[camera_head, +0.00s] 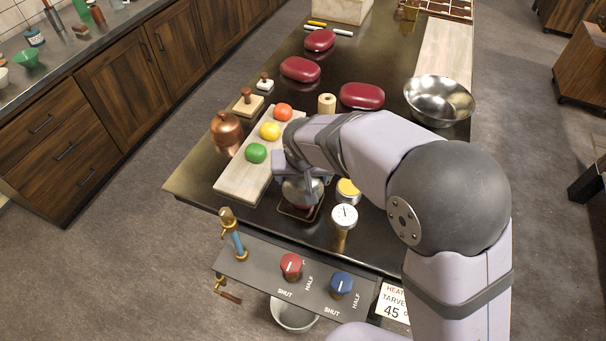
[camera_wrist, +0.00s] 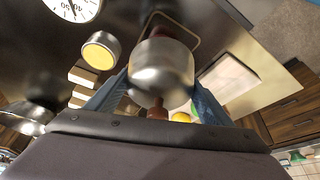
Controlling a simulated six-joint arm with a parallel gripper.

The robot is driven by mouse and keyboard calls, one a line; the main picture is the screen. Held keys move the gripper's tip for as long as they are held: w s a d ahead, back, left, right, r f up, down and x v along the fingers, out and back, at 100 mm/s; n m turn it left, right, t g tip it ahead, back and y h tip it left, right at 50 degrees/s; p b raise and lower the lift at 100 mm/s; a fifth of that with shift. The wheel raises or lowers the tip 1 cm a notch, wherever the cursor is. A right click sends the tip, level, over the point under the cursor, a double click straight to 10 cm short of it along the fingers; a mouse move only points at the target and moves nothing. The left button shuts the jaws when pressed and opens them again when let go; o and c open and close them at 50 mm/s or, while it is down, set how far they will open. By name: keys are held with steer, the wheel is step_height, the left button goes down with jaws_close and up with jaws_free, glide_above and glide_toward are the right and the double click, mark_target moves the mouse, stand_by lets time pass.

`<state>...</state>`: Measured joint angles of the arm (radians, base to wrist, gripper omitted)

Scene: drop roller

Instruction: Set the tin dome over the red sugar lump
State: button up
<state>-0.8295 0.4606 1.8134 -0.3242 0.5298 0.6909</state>
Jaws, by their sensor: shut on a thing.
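The tin dome (camera_wrist: 162,68) is silvery, with a brown knob (camera_wrist: 157,110) facing me in the wrist view. My gripper (camera_wrist: 157,103) is shut on this knob. In the head view the dome (camera_head: 301,192) hangs below my gripper, over a thin rectangular frame at the front of the table. Part of something dark red shows beyond the dome inside that frame. The orange-red lump (camera_head: 283,112), likely the red sugar lump, sits at the far end of the pale board (camera_head: 236,182). A yellow lump (camera_head: 270,131) and a green lump (camera_head: 256,153) sit nearer.
A copper dome (camera_head: 228,131) stands left of the board. A yellow-topped tin (camera_head: 348,190) and a dial gauge (camera_head: 344,216) stand right of my gripper. A steel bowl (camera_head: 438,101) and several dark red cushion-like pieces (camera_head: 362,95) lie farther back.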

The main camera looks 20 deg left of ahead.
steer(key=shift+f+b, duration=2.55)
steer(key=shift+f, duration=0.6)
steer(key=o, duration=1.2)
steer(key=shift+r, duration=0.15)
steer(key=shift+b+v, duration=0.95)
steer(key=shift+v, duration=2.6)
